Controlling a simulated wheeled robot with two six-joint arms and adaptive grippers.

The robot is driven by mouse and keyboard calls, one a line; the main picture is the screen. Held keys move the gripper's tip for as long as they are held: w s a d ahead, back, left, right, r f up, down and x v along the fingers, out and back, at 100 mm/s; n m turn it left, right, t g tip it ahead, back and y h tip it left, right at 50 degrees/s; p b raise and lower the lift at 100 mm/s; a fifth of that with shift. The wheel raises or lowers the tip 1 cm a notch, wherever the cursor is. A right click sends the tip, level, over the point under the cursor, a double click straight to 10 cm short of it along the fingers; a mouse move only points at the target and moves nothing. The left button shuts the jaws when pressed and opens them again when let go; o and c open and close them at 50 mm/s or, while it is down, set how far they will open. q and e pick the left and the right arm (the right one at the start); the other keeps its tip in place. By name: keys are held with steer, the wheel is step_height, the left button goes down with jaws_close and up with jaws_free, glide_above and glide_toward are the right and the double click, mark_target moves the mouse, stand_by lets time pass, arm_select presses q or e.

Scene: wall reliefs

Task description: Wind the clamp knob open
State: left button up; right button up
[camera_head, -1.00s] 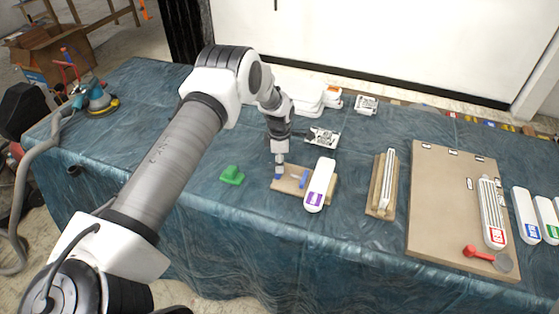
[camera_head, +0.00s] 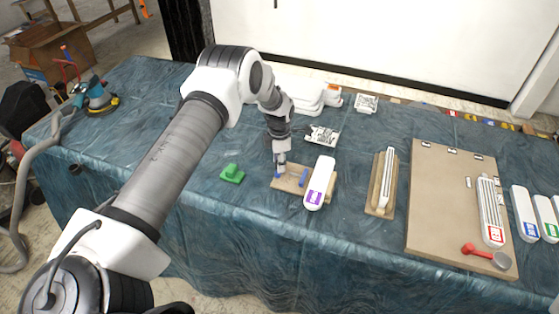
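A small wooden board (camera_head: 288,186) lies on the blue-covered table, carrying blue clamp parts (camera_head: 303,178). A white piece with a purple label (camera_head: 319,184) lies across the board's right side. My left gripper (camera_head: 280,171) points down over the board's left end, at a small blue part that looks like the clamp knob (camera_head: 279,175). The fingers are too small to tell whether they are open or shut on it. My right gripper is out of view.
A green block (camera_head: 232,174) sits left of the board. A wooden stand with a white strip (camera_head: 382,182) and a large brown board (camera_head: 437,205) with a red-handled tool (camera_head: 485,256) lie to the right. White parts (camera_head: 322,136) lie behind. The front cloth is clear.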

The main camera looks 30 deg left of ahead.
arm_select(q)
steer(key=shift+o, duration=1.2)
steer(key=shift+f, duration=0.1)
step_height(320, 180, up, 12)
steer(key=shift+f, duration=0.1)
